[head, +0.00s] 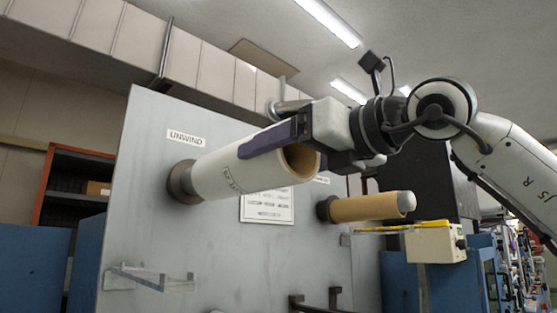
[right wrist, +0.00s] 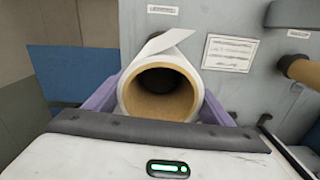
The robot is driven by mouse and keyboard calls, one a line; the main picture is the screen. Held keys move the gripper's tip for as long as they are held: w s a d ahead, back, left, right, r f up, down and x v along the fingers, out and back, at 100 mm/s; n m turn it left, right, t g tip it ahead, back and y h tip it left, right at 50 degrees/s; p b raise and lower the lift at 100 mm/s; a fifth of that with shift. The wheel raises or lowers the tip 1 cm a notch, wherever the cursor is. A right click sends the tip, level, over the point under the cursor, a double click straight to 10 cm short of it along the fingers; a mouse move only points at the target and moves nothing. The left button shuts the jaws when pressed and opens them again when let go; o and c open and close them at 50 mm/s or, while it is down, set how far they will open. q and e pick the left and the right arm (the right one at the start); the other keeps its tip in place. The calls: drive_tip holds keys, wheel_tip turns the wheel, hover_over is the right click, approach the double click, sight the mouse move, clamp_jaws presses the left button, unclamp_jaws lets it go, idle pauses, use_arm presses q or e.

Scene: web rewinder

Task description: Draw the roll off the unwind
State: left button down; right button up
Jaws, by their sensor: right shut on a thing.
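The white roll (head: 228,174) has a brown core and points out from the dark round flange (head: 182,182) under the UNWIND label (head: 187,138). Its far end looks close to the flange; I cannot tell if they touch. My right gripper (head: 268,143) is shut on the roll near its free end, one purple finger along the upper side. In the right wrist view the roll (right wrist: 124,92) sits between both purple fingers, its core (right wrist: 160,92) looking hollow, with no shaft end visible. A white flap (right wrist: 165,40) sticks up at its top. My left gripper is out of view.
A brown core (head: 365,207) sits on a second spindle to the right on the same grey panel (head: 140,225). A clear bracket (head: 150,277) juts out below the roll. A beige box (head: 435,243) with a yellow bar stands at the right.

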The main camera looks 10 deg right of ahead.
drive_tip(key=o, duration=1.7)
drive_tip(key=shift+s+d, duration=0.2)
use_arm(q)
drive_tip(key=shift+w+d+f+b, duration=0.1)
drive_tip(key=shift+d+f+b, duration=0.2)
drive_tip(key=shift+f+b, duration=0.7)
use_arm(e)
drive_tip(key=v, duration=0.9)
drive_tip(key=shift+s+d, duration=0.25)
drive_tip(key=shift+s, duration=0.05)
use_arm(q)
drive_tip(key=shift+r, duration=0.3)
